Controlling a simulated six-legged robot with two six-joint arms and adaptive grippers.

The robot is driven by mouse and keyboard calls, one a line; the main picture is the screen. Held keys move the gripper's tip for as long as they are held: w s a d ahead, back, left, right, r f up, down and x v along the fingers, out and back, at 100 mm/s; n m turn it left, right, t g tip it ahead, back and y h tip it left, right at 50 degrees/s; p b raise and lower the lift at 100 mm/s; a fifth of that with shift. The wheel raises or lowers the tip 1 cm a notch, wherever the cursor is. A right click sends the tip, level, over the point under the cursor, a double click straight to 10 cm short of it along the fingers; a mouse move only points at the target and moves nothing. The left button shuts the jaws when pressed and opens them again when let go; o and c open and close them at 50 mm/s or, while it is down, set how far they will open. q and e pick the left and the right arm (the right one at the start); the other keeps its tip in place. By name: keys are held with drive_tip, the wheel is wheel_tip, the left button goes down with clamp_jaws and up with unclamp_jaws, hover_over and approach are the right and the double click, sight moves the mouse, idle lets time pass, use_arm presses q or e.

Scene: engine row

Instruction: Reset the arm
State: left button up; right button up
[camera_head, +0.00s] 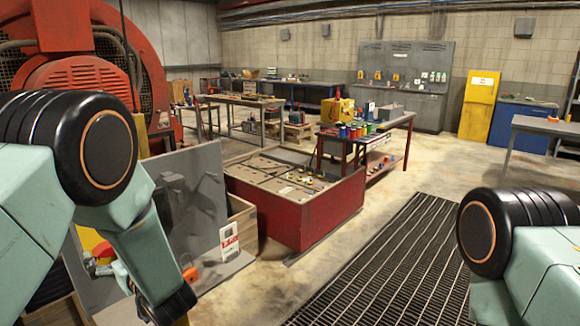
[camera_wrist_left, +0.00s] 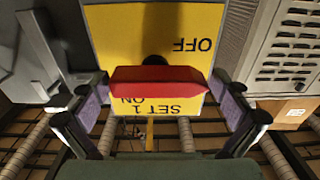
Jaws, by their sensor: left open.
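In the left wrist view a red switch handle (camera_wrist_left: 158,80) lies across the picture, its pointed end to the right. It sits on a yellow plate (camera_wrist_left: 115,28) marked OFF, SET 1 and ON, with the lettering upside down. My left gripper (camera_wrist_left: 160,97) is open, with one finger at each end of the handle. I cannot tell whether the fingers touch it. In the head view my left arm reaches down at the lower left, and its gripper is not visible. My right arm shows at the right edge, its gripper out of view.
A grey panel (camera_head: 190,192) stands beside my left arm. A red-sided bench (camera_head: 300,210) is behind it, and a table with coloured cans (camera_head: 355,130) stands farther back. A floor grate (camera_head: 385,265) and open floor lie between the arms. A vented grey box (camera_wrist_left: 290,45) is at the right in the wrist view.

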use_arm(q)
drive_tip(key=shift+a+m+p, duration=0.1)
drive_tip(key=shift+m+p, duration=0.25)
drive_tip(key=shift+m, duration=0.25)
drive_tip(key=shift+s+d, duration=0.1)
drive_tip(key=shift+d, duration=0.15)
